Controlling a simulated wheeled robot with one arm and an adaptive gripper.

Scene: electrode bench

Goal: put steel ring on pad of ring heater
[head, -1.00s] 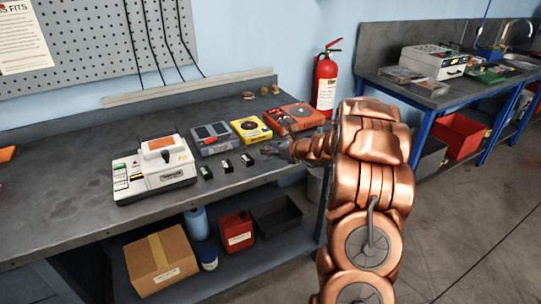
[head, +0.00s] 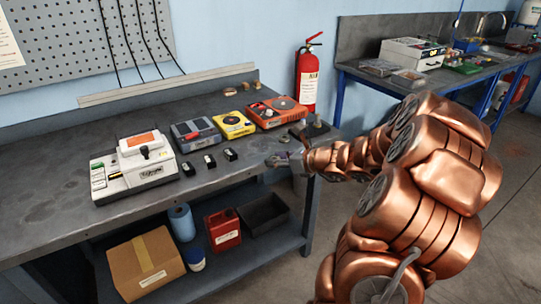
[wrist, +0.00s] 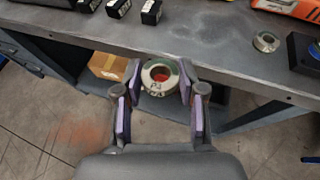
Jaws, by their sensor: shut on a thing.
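My gripper (wrist: 158,80) is shut on a pale steel ring (wrist: 147,80) with dark lettering on its face. The ring is held out just past the front edge of the bench, and a red thing below shows through its hole. In the head view my gripper (head: 282,160) is at the bench's front right edge; the ring is too small there to make out well. An orange unit with a round dark plate (head: 277,110) and a yellow unit with a dark disc (head: 233,124) stand at the back. I cannot tell which is the ring heater.
Another metal ring (wrist: 266,41) lies on the bench, beside a dark block (wrist: 304,52). Several small black blocks (head: 209,161) stand before a grey unit (head: 194,132). A white instrument (head: 133,172) is at left. A fire extinguisher (head: 307,83) stands behind the bench.

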